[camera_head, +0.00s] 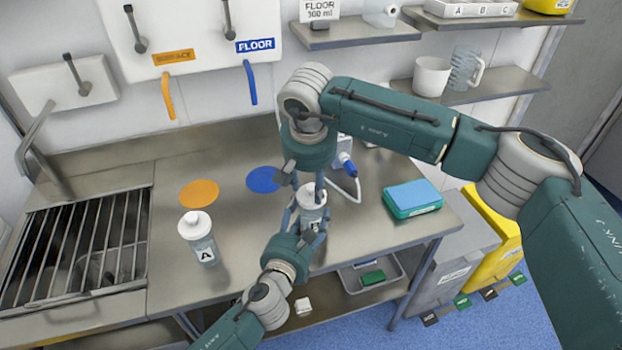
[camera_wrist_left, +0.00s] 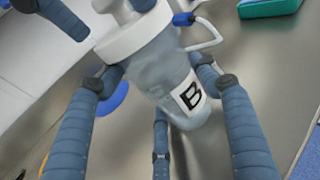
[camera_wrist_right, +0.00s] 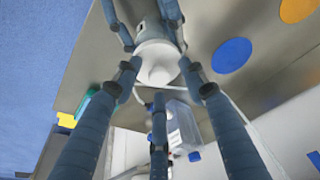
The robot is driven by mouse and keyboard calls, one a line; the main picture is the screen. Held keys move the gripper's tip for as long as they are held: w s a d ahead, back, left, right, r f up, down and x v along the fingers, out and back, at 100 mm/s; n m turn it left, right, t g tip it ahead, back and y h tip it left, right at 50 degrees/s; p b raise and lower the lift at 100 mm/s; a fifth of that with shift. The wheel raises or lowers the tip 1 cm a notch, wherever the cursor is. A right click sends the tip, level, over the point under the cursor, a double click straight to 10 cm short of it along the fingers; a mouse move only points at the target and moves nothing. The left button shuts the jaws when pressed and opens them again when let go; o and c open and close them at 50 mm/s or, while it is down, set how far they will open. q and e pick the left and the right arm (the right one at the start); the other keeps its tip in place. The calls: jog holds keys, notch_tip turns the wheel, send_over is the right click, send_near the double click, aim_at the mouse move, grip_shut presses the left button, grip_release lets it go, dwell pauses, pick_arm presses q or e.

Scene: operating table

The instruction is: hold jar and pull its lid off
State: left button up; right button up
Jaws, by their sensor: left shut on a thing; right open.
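The jar (camera_wrist_left: 170,75) is a clear-grey container with a white lid (camera_wrist_left: 132,35) and a black B label. In the head view the jar (camera_head: 311,212) stands over the steel worktop near its front edge. My left gripper (camera_head: 308,222) is shut on the jar's body, its fingers on both sides; its fingers also show in the left wrist view (camera_wrist_left: 158,80). My right gripper (camera_head: 307,186) is open above the jar. Its fingers are spread around the white lid (camera_wrist_right: 158,62) in the right wrist view; whether they touch it is unclear.
A second lidded jar (camera_head: 203,243) marked A stands left on the worktop. An orange disc (camera_head: 199,193) and a blue disc (camera_head: 263,179) lie behind. A teal-and-blue box (camera_head: 412,198) sits to the right. A metal grate (camera_head: 80,245) fills the left side.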

aim_at(311, 187)
grip_shut()
jog(key=shift+r, duration=0.15)
dwell(0.4)
jog(key=shift+r, duration=0.95)
jog(key=shift+r, duration=2.05)
pick_arm(q)
jog(key=o, duration=1.8)
